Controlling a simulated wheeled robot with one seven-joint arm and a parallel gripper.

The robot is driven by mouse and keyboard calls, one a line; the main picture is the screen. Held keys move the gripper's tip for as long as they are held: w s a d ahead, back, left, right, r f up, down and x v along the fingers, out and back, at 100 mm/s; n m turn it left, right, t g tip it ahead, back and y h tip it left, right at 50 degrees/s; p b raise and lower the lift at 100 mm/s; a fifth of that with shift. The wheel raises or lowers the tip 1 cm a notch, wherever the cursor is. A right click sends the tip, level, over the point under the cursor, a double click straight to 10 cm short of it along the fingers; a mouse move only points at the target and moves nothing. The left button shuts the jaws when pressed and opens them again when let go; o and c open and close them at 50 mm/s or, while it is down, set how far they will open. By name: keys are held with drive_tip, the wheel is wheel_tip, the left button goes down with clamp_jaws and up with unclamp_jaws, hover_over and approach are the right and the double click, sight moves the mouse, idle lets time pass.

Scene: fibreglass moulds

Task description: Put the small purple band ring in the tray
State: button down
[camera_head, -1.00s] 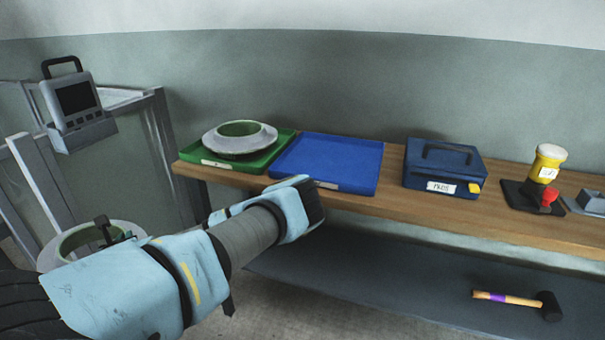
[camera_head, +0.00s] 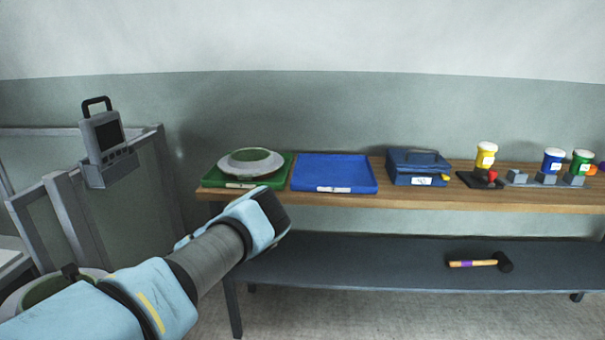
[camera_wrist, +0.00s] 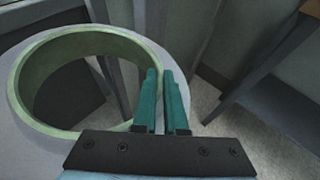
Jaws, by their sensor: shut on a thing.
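My gripper (camera_wrist: 160,74) is in the wrist view, its two teal fingers close together at the right edge of a pale flanged ring (camera_wrist: 72,38) with a green inner wall. The fingers are shut on this ring's edge; the exact grip is partly hidden. The ring also shows in the head view (camera_head: 42,290), low at the left, partly behind my arm. I see no purple band on it. A blue tray (camera_head: 334,186) lies empty on the bench. A green tray (camera_head: 208,182) to its left carries a similar flanged ring (camera_head: 271,170), also without visible purple.
A wooden bench (camera_head: 410,200) runs along the wall. A blue case (camera_head: 419,160), a yellow jar (camera_head: 486,155) and several other jars stand to the right. A mallet (camera_head: 478,263) with a purple handle band lies on the lower shelf. A grey frame (camera_head: 75,228) stands left.

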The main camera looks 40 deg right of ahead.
drive_tip(key=shift+a, duration=0.3)
drive_tip(key=shift+w+r, duration=0.1)
drive_tip(key=shift+r, duration=0.05)
